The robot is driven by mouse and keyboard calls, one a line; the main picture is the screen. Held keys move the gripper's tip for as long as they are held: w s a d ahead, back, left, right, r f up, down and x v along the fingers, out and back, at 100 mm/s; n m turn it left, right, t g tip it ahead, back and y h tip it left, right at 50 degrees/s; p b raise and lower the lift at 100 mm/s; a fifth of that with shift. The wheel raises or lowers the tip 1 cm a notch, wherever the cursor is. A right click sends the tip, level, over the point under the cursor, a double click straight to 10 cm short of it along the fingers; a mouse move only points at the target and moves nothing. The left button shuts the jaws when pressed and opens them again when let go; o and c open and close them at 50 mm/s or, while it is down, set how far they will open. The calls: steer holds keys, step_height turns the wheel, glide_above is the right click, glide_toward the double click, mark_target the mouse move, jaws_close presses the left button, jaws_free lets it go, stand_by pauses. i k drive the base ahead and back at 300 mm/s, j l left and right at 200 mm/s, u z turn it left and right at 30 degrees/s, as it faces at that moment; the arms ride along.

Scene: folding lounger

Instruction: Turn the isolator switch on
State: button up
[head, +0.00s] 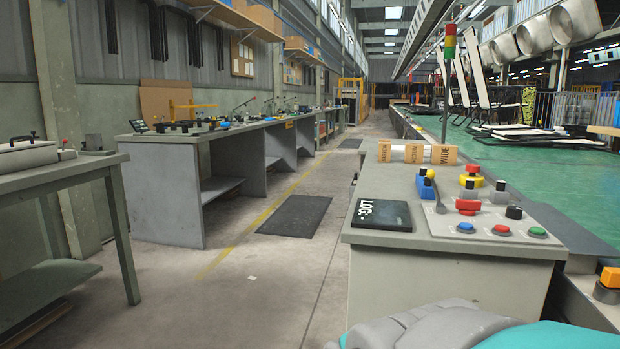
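A grey control console (450,275) stands in front of me, right of centre. Its sloped top carries a light panel with several controls. A red block-shaped handle (467,207) sits in the middle of the panel. Behind it is a red knob on a yellow base (471,181). Either could be the isolator switch; I cannot read a label or tell its position. A lever (436,192), a black knob (514,212) and blue, red and green buttons (501,229) are around them. Grey and teal parts of my arm show at the bottom edge. My gripper's fingers are not in view.
A dark display (382,215) lies on the console's left side. Wooden blocks marked "WIDE" (442,154) and a signal tower (448,75) stand behind the panel. A green conveyor bed (580,190) runs on the right. The aisle (270,290) on the left is open beside workbenches.

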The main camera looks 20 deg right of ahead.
mark_target(467, 207)
steer(key=z, duration=1.3)
